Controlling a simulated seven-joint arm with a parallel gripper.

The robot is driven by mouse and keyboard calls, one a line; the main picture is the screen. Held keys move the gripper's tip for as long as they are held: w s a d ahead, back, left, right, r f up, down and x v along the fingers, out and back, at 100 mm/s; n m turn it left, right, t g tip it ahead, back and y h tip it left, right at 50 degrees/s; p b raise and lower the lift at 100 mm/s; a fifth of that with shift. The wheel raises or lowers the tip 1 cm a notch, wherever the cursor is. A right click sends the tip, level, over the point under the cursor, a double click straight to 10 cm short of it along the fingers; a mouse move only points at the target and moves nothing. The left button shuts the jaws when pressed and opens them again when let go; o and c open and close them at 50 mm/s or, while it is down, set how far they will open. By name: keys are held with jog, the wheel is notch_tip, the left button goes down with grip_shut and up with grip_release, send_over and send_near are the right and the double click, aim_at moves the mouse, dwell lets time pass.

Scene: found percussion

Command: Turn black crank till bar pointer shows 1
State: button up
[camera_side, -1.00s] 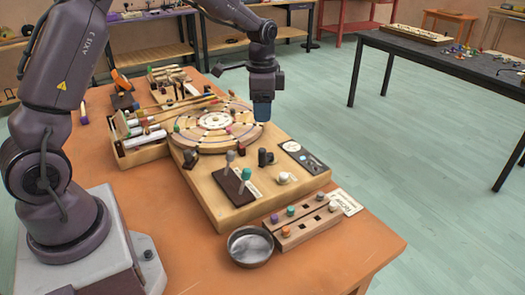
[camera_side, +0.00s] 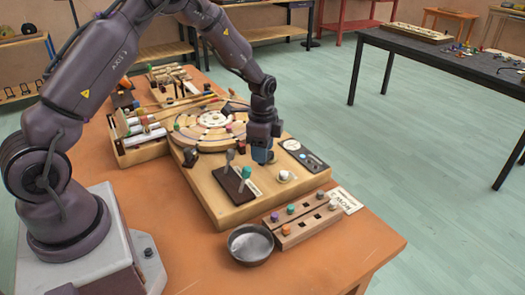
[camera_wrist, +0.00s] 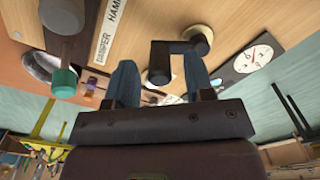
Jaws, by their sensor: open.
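The black crank (camera_wrist: 160,62) shows in the wrist view, its arm running right to a pale round hub (camera_wrist: 198,39). My gripper (camera_wrist: 159,66) is open, with one blue finger on each side of the crank's handle end. I cannot tell whether either finger touches it. In the side view, my gripper (camera_side: 262,156) is low over the wooden board and hides the crank. A dial (camera_wrist: 254,58) with a white face sits on a dark plate right of the crank in the wrist view. The plate (camera_side: 291,146) also shows in the side view. The pointer reading is too small to tell.
A teal-knobbed lever (camera_side: 246,173) stands left of my gripper, and a white knob (camera_side: 284,176) is in front. A round disc (camera_side: 207,122) lies behind. A metal bowl (camera_side: 250,244) and slotted wooden block (camera_side: 300,220) are at the front.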

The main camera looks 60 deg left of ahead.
jog(key=shift+f, duration=0.5)
grip_shut()
